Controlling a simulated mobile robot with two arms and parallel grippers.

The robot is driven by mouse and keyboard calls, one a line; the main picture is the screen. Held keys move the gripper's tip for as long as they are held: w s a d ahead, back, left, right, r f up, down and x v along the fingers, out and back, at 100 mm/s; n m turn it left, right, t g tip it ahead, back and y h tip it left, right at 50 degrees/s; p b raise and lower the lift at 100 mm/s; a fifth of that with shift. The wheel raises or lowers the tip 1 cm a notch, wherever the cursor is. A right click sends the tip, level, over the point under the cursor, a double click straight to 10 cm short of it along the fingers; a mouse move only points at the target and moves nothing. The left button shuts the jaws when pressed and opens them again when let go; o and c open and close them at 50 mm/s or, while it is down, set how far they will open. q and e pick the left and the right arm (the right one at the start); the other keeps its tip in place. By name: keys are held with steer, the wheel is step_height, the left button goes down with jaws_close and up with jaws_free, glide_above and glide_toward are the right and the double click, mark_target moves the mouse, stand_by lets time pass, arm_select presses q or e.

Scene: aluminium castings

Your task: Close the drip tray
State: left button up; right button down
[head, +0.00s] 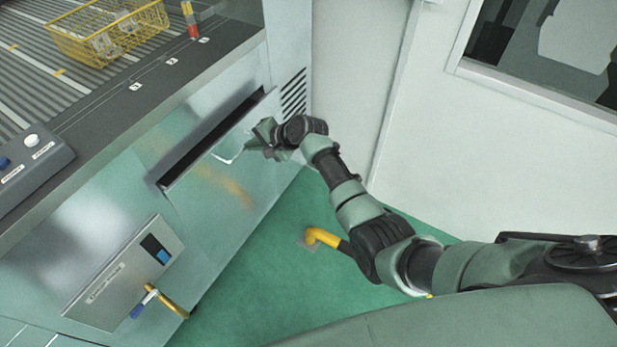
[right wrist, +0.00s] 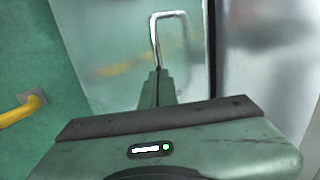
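The drip tray (head: 215,168) is a shiny metal drawer front in the machine's side. It stands out a little, with a long dark gap along its top edge. Its bent wire handle (head: 230,156) is on the front, and it also shows upright in the right wrist view (right wrist: 170,14). My right gripper (head: 256,141) is at the right end of the handle, close to the tray front. In the right wrist view its fingers (right wrist: 157,78) look together, with the tips at the handle's near end. I cannot tell if they touch it. My left gripper is out of view.
A control box (head: 32,160) and a yellow wire basket (head: 108,35) are on the machine top. A metal panel with a yellow-handled valve (head: 165,298) sits lower left. A yellow pipe (head: 323,237) rises from the green floor below my right arm. A pale wall is right.

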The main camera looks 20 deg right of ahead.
mark_target(236, 140)
steer(key=w+a+b, duration=0.1)
steer(key=w+a, duration=0.1)
steer(key=w, duration=0.1)
steer(key=shift+a+f+b, duration=0.15)
steer(key=shift+f+b, duration=0.05)
steer(key=shift+b, duration=0.15)
steer(key=shift+w+a, duration=0.1)
steer(key=shift+w, duration=0.05)
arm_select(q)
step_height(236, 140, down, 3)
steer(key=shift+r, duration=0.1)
arm_select(e)
steer(key=shift+r, duration=0.25)
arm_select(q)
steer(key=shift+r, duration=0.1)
